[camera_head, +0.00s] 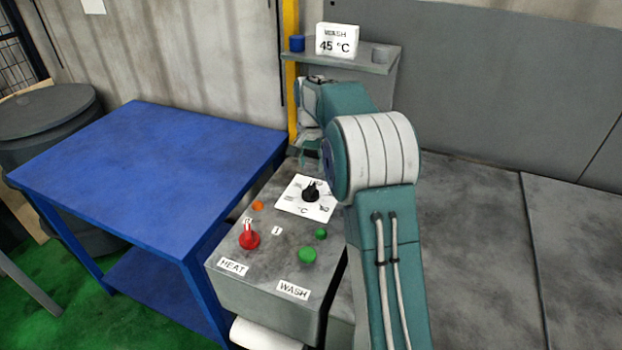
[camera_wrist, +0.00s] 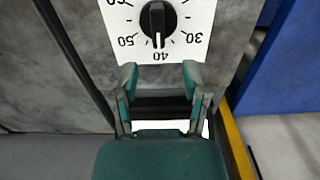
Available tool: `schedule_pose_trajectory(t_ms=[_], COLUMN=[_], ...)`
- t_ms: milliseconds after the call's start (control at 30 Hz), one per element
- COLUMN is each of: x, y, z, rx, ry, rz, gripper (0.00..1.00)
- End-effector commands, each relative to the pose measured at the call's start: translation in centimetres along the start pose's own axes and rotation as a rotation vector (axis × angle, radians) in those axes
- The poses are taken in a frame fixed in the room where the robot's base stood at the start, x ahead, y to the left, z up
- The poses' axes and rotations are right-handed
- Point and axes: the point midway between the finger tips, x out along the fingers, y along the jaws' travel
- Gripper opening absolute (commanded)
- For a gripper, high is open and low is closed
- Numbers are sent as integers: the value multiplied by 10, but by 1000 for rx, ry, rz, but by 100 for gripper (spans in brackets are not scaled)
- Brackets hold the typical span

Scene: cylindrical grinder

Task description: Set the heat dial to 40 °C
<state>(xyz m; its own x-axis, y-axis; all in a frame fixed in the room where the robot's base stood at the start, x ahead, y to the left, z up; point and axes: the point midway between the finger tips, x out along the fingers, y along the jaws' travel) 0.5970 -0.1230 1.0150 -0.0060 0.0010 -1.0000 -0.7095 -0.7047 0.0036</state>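The heat dial (camera_wrist: 157,18) is a black round knob on a white scale plate (camera_wrist: 198,18). In the wrist view the scale appears upside down, with 50 at left, 40 at bottom and 30 at right. The white pointer line points down at or very near 40. In the head view the dial (camera_head: 311,192) sits on top of the grey control box, its pointer too small to read. My gripper (camera_wrist: 161,80) is open and empty, its two fingers apart and clear of the knob. In the head view my gripper (camera_head: 308,152) is just behind the dial plate.
The control box (camera_head: 270,280) also carries a red HEAT switch (camera_head: 249,239), a green WASH button (camera_head: 307,255), a small green button (camera_head: 321,233) and an orange lamp (camera_head: 258,206). A "WASH 45 °C" sign (camera_head: 337,40) stands on a shelf behind. A blue table (camera_head: 150,160) is at left.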

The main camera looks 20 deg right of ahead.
Motion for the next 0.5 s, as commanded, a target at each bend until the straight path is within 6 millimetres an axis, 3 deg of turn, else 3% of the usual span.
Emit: schedule_pose_trajectory(t_ms=[200,500], x=[-32,-38], y=[-1,0], z=[0,0], rx=[0,0], ry=[-1,-3], rz=[1,2], gripper=[57,57])
